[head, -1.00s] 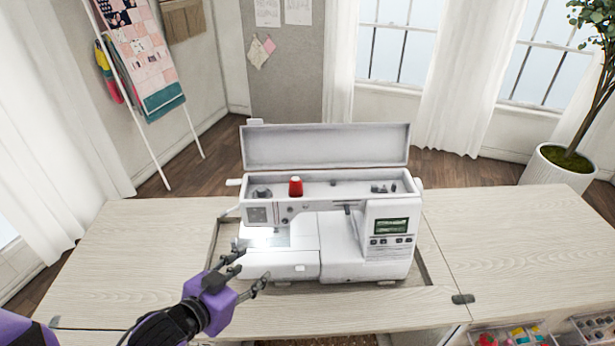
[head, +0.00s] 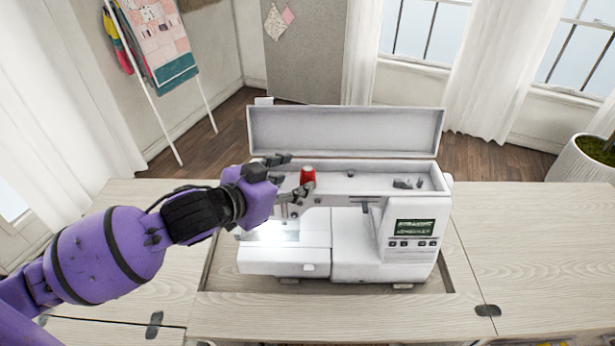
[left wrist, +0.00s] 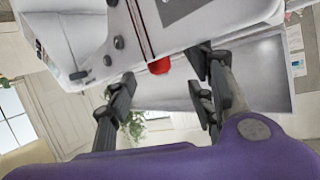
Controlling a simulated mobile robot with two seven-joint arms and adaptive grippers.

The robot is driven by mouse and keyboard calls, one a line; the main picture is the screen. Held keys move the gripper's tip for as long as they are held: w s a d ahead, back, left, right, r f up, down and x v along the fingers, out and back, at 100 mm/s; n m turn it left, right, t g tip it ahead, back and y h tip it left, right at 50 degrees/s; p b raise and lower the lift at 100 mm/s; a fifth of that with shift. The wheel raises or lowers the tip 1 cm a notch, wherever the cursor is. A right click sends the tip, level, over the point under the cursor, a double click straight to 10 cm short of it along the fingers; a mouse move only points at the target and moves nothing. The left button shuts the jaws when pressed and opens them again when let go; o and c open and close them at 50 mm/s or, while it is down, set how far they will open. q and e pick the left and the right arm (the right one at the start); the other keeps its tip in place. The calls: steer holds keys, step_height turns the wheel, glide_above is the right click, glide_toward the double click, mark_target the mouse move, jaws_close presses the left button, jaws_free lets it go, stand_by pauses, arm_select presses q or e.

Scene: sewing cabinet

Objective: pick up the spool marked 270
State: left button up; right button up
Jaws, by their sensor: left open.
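A red spool (head: 308,175) stands upright in the open top of the white sewing machine (head: 385,250). No number can be read on it. My left gripper (head: 291,176) is open, just left of the spool in the head view. In the left wrist view the spool (left wrist: 160,66) lies beyond and between the open fingers (left wrist: 165,88), closer to the right-hand ones. I cannot tell whether a finger touches it. My right gripper is not in view.
The machine's lid (head: 345,130) is raised behind the spool. The machine sits in a recess of the pale wooden table (head: 530,240). The table top is clear on the right. A rack with fabrics (head: 160,60) stands at the back left.

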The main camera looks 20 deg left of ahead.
mark_target(303, 180)
arm_select(q)
steer(key=x, duration=0.2)
steer(key=f+x, duration=0.1)
steer(key=x, duration=0.1)
steer(key=shift+d+f, duration=0.1)
steer(key=shift+d, duration=0.05)
steer(key=shift+f, duration=0.1)
steer(key=c, duration=1)
